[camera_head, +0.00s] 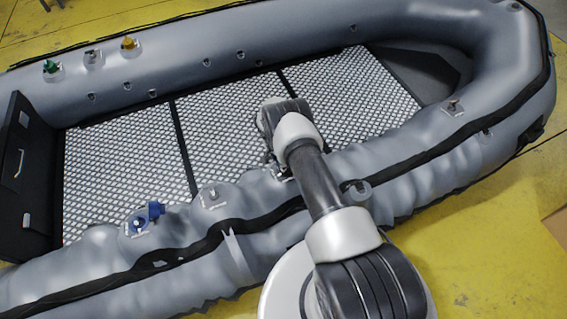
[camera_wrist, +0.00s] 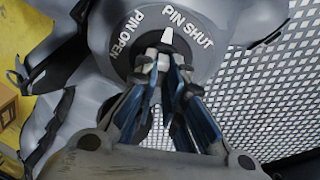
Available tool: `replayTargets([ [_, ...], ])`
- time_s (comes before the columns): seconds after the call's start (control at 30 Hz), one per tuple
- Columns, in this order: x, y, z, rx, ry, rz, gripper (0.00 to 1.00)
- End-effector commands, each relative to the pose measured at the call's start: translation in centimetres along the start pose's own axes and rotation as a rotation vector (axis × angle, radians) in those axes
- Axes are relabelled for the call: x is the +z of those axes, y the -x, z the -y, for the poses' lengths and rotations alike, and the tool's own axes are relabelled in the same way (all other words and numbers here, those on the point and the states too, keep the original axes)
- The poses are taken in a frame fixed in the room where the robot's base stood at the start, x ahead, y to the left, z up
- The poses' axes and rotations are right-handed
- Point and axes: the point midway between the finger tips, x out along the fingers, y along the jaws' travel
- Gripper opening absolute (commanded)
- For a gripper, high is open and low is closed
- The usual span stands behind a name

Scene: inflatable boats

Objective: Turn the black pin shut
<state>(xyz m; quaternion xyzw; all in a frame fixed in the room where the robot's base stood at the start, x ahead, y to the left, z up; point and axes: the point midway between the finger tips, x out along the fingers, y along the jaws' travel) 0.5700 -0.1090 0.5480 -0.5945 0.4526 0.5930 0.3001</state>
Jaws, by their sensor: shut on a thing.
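In the wrist view, a grey round valve plate (camera_wrist: 118,42) carries the white words PIN OPEN at left and PIN SHUT at right. A white pointer mark (camera_wrist: 167,35) shows between the two labels, close beside the first letter of PIN SHUT. My gripper (camera_wrist: 164,58) is shut on the black pin at the middle of the plate. Its fingers hide nearly all of the pin. In the head view my arm reaches over the boat's near tube, and it hides the fingertips and the pin.
The grey inflatable boat (camera_head: 440,165) has a patterned floor. A blue valve (camera_head: 154,210) sits on the near tube at left, and a dark fitting (camera_head: 357,188) right of my arm. Green (camera_head: 50,66) and yellow (camera_head: 128,42) valves sit on the far tube.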

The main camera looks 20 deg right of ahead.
Motion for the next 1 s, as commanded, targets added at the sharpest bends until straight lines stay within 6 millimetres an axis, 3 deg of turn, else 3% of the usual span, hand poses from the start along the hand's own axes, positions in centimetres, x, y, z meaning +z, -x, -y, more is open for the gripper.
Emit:
replayTargets([
  [0.5,-0.07,-0.03,0.32,0.071,-0.356,-0.001,0.0],
  [1.0,-0.07,-0.01,0.34,0.088,-0.436,0.001,0.0],
])
